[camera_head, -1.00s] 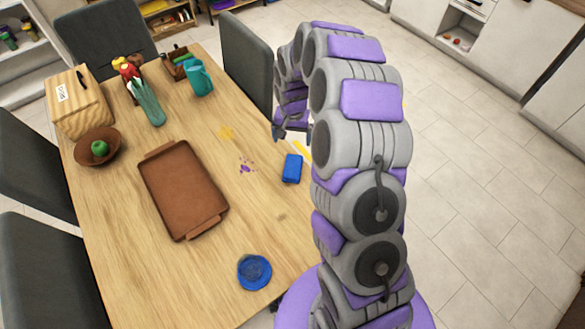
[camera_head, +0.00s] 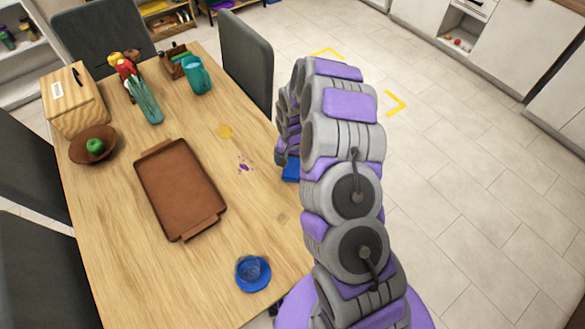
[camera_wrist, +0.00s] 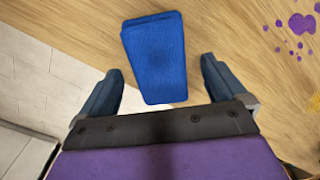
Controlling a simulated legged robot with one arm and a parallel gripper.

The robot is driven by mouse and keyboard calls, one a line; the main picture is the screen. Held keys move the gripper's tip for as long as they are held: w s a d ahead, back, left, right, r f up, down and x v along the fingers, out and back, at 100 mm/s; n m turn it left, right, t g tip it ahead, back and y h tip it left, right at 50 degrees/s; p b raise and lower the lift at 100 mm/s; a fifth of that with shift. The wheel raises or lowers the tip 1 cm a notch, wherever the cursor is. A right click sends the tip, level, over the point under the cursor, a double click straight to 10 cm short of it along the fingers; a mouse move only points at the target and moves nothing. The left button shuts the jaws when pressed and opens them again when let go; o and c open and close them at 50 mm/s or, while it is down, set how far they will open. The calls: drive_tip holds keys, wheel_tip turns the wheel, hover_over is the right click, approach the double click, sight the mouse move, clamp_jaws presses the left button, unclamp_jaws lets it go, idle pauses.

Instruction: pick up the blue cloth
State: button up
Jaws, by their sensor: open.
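The blue cloth (camera_wrist: 155,60) lies folded on the wooden table near its edge. In the wrist view it is just ahead of my gripper (camera_wrist: 158,90), with its near end between the two open fingertips. I cannot tell how high the fingers are above it.
A brown tray (camera_head: 180,190) lies mid-table, with a blue bowl (camera_head: 252,272) at the near end. Purple spots (camera_head: 244,164) and a yellow stain (camera_head: 225,131) mark the tabletop. A grey chair (camera_head: 246,66) stands close by the table's right edge.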

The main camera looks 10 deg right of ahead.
drive_tip(key=shift+f, duration=0.9)
drive_tip(key=c, duration=1.1)
drive_tip(key=shift+c, duration=0.2)
drive_tip(key=shift+r, duration=0.15)
drive_tip(key=shift+r, duration=0.55)
wheel_tip(320, 180, up, 2)
drive_tip(key=shift+r+p, duration=0.15)
drive_tip(key=shift+p, duration=0.45)
drive_tip(key=s, duration=0.5)
drive_tip(key=s+r+p, duration=0.1)
drive_tip(key=s, duration=0.4)
drive_tip(key=s+p, duration=0.1)
drive_tip(key=s, duration=0.5)
drive_tip(key=shift+r, duration=0.2)
